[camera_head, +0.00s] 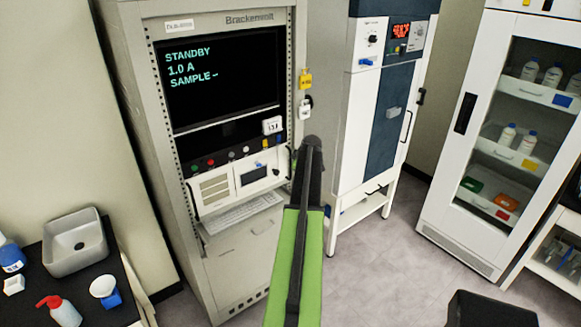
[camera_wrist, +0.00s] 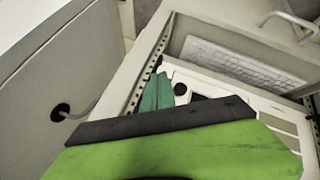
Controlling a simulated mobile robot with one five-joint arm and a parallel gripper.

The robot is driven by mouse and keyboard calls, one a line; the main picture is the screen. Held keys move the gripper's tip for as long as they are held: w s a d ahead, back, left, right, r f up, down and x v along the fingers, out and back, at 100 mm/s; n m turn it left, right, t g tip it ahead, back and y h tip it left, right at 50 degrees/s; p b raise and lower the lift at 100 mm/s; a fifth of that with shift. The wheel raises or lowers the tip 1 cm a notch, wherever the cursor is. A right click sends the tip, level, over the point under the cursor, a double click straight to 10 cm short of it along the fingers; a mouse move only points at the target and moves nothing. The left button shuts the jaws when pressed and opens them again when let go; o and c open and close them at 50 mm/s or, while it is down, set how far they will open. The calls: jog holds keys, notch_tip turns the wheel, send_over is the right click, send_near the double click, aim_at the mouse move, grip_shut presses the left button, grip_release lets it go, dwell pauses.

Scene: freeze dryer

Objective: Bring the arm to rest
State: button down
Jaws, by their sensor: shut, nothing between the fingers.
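My green arm (camera_head: 300,245) rises from the bottom middle of the head view, ending in a dark joint (camera_head: 312,145) in front of the instrument rack. I cannot make out the fingers in that view. In the wrist view, my gripper (camera_wrist: 157,93) shows as teal fingers close together beyond a dark bar and green body. It is shut with nothing held. It appears in front of the rack, near the white panel; I cannot tell the exact gap.
The grey rack (camera_head: 130,100) has a screen (camera_head: 215,85) reading STANDBY and a keyboard (camera_head: 240,212), also in the wrist view (camera_wrist: 240,65). A white-and-blue freezer-like unit (camera_head: 352,120) and glass-door cabinet (camera_head: 455,170) stand right. A black bench (camera_head: 95,285) is left. Floor (camera_head: 385,275) is clear at centre right.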

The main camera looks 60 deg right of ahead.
jog(key=s+r, duration=0.1)
jog(key=r+p, duration=0.1)
jog(key=s+r, duration=0.1)
jog(key=shift+s+d+r+p, duration=0.15)
jog(key=shift+s+d+p, duration=0.15)
jog(key=shift+p, duration=0.1)
jog(key=shift+s, duration=0.1)
jog(key=w+a+f+y, duration=0.2)
jog(key=w+a, duration=0.7)
jog(key=a, duration=0.4)
jog(key=w+a+f+g+y+b, duration=0.1)
jog(key=w+a, duration=0.7)
jog(key=a, duration=0.5)
jog(key=w+a+f+y, duration=0.2)
jog(key=w+a, duration=0.7)
jog(key=a, duration=0.4)
jog(key=w+a+f+g+b, duration=0.1)
jog(key=a+g, duration=0.1)
jog(key=a, duration=2)
jog(key=s+a+g, duration=0.1)
jog(key=s+a, duration=0.2)
jog(key=a, duration=0.8)
jog(key=s+a+f+g, duration=0.1)
jog(key=s+a, duration=0.3)
jog(key=a, duration=0.7)
jog(key=shift+s+a+f+b, duration=0.15)
jog(key=shift+a+f+b, duration=0.1)
jog(key=shift+a+b, duration=0.05)
